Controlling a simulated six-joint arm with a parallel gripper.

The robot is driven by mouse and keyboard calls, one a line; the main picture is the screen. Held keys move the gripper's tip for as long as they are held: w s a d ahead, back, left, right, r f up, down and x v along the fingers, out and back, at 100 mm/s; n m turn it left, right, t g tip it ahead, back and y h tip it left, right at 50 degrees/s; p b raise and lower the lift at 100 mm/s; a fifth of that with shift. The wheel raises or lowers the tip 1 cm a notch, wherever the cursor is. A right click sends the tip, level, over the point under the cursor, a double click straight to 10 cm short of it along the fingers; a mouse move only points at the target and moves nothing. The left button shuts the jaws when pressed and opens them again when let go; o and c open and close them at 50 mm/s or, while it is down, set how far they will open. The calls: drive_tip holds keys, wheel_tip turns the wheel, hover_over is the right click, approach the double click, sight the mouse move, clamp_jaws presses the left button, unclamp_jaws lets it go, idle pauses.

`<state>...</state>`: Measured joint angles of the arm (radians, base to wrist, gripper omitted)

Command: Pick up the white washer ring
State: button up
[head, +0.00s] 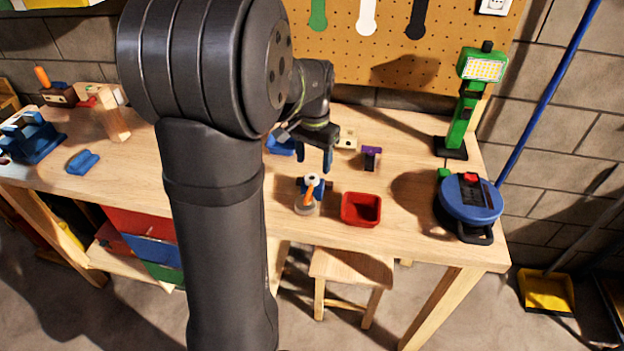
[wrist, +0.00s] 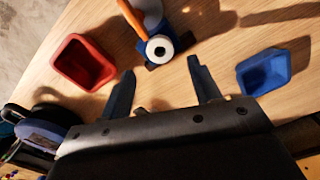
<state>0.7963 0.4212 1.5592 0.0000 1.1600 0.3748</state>
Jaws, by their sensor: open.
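The white washer ring (wrist: 159,48) shows in the wrist view as a white disc with a dark hole. It sits at a small blue tool (wrist: 183,42), beside an orange handle-like piece (wrist: 131,17). In the head view the ring (head: 313,178) is a small pale spot near the top of that tool. My gripper (wrist: 160,76) is open and empty, its dark blue fingers spread, with the ring ahead of the gap between the tips. In the head view my gripper (head: 316,160) hangs above and behind the ring, apart from it. The exact contact under the ring is unclear.
A red bin (head: 361,209) stands right of the ring, and a blue bin (wrist: 265,72) lies on the opposite side. A purple-black item (head: 371,157) stands behind. A blue cable reel (head: 469,199) and green lamp (head: 467,105) occupy the right end of the bench.

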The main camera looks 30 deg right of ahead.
sight(312, 180)
drive_tip(key=f, duration=0.4)
drive_tip(key=shift+a+f, duration=0.25)
drive_tip(key=shift+f, duration=0.1)
drive_tip(key=c, duration=1)
drive_tip(key=shift+c, duration=0.2)
drive_tip(key=shift+r, duration=0.2)
